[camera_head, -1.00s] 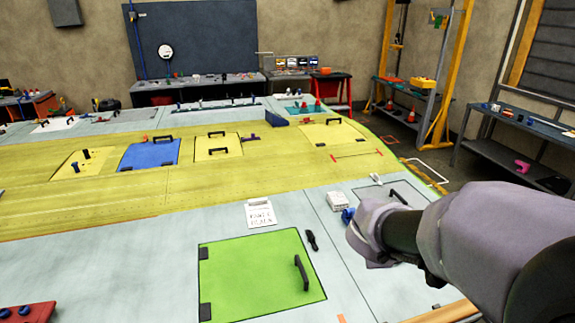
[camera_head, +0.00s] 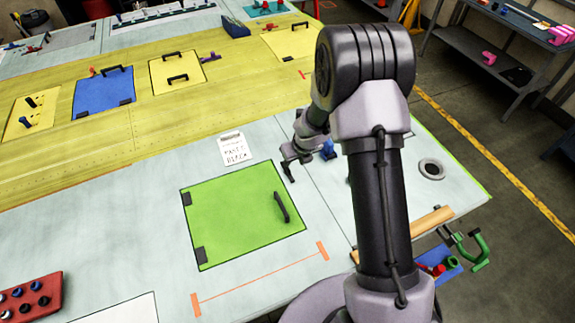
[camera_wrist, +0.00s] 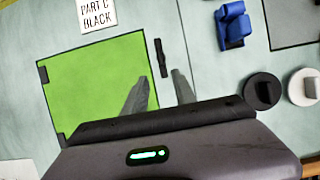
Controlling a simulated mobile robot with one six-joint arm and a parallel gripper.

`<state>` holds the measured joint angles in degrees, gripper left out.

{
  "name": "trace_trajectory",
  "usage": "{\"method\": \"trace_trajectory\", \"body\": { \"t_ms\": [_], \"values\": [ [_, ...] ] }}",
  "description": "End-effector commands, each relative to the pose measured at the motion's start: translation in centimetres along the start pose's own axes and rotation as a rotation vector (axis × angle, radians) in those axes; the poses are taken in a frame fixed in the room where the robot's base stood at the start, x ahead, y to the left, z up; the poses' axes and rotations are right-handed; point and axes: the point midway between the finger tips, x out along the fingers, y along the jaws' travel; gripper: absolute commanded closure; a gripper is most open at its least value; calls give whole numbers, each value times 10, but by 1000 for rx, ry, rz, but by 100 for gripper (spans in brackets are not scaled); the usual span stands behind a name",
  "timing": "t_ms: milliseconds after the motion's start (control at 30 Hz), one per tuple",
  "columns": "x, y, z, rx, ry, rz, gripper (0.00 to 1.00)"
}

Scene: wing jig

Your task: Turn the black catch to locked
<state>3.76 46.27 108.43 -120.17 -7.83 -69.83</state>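The black catch (camera_wrist: 160,57) is a slim dark bar on the pale panel. In the wrist view it lies just right of the green hatch (camera_wrist: 90,85), roughly along the hatch's right edge and not across it. My gripper (camera_wrist: 160,76) is open and empty. Its fingertips point at the catch's lower end, one on each side in the picture; I cannot tell their height above it. In the head view my gripper (camera_head: 296,157) is over the hatch's upper right corner and partly hides the catch (camera_head: 288,173). The green hatch (camera_head: 235,222) is closed, with a black handle.
A white card reading "PART C BLACK" (camera_wrist: 98,12) lies above the hatch. A blue clamp-like part (camera_wrist: 233,25), a black round knob (camera_wrist: 263,91) and a white round knob (camera_wrist: 303,87) are to the right. A red block with knobs (camera_head: 28,296) is at the lower left.

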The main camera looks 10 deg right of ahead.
Motion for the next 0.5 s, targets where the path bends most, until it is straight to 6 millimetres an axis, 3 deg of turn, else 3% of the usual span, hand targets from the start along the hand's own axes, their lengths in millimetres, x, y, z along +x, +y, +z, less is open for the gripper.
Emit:
{"method": "trace_trajectory", "body": {
  "t_ms": [33,200,333,500],
  "values": [
    [22,0,-3,1,2,1,67],
    [71,0,-2,2,1,0,67],
    [98,0,-1,2,0,-1,67],
    [116,0,1,3,-1,-1,67]
  ]
}}
